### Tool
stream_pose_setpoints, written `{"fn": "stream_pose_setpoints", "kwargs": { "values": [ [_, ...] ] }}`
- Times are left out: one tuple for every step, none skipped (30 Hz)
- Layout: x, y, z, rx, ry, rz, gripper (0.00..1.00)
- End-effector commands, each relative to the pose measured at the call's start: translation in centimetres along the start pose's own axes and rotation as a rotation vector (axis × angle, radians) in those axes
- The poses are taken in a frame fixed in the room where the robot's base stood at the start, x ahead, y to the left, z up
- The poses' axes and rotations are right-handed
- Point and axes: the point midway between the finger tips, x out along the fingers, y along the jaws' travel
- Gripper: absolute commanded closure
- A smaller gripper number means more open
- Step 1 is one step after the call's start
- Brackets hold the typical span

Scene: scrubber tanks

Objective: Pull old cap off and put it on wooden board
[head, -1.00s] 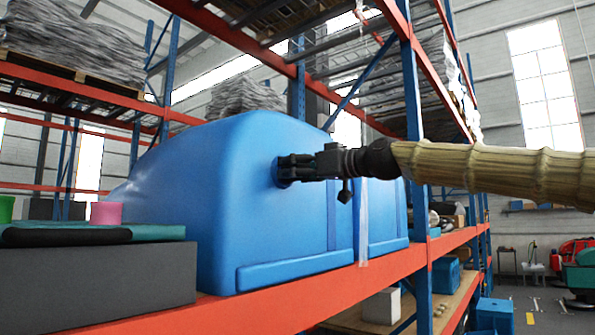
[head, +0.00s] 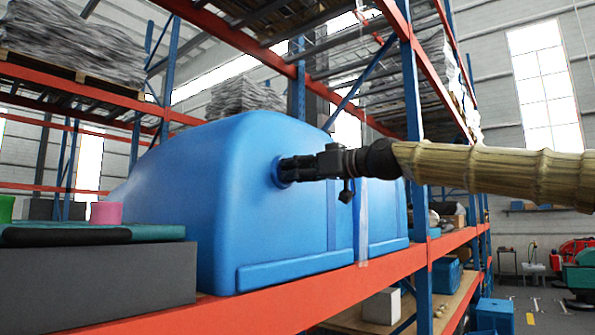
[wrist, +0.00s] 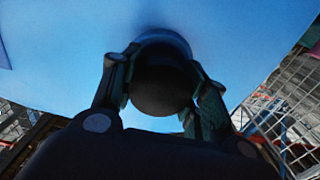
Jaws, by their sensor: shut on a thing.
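The dark round old cap (wrist: 160,85) sits between my gripper's fingers in the wrist view, against the end of a blue tank (head: 235,200). In the head view my gripper (head: 290,170) reaches in from the right, level with the tank's upper side. Its fingers are shut on the cap and mostly hide it there. A dark blue ring (head: 279,172) shows around the fingertips at the tank wall. I cannot tell whether the cap has come away from the tank. I cannot pick out the wooden board for certain.
The tank stands on an orange rack beam (head: 320,303). At left, a grey block (head: 95,285) carries a teal mat (head: 150,233); a pink cup-like piece (head: 105,212) and a green one (head: 6,208) stand by it. A blue post (head: 416,180) rises behind my arm.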

Motion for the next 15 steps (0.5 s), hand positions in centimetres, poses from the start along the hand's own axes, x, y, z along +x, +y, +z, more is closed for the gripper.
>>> {"fn": "stream_pose_setpoints", "kwargs": {
  "values": [
    [-0.1, 0.1, 0.0, 0.0, 0.001, 0.001, 0.94],
    [-0.2, 0.1, 0.0, 0.0, 0.001, 0.001, 0.94],
    [-0.3, 0.1, 0.0, 0.0, 0.001, 0.001, 0.94],
    [-0.4, 0.1, 0.0, 0.0, 0.0, 0.001, 0.94],
    [-0.5, 0.1, 0.1, 0.0, 0.0, 0.001, 0.94],
    [-0.6, 0.1, 0.1, 0.0, 0.0, 0.001, 0.94],
    [-0.7, 0.1, 0.1, 0.0, 0.0, 0.001, 0.94],
    [-0.8, 0.1, 0.1, 0.0, 0.0, 0.001, 0.94],
    [-0.9, 0.1, 0.1, 0.0, 0.0, 0.001, 0.94],
    [-1.0, 0.1, 0.1, 0.0, -0.001, 0.001, 0.94],
    [-1.1, 0.1, 0.1, 0.0, -0.001, 0.001, 0.94],
    [-1.2, 0.1, 0.1, 0.001, -0.001, 0.001, 0.94],
    [-1.3, 0.1, 0.1, 0.001, 0.0, 0.001, 0.94],
    [-1.4, 0.1, 0.1, 0.001, 0.0, 0.001, 0.94],
    [-1.5, 0.1, 0.1, 0.001, 0.0, 0.001, 0.94]
  ]
}}
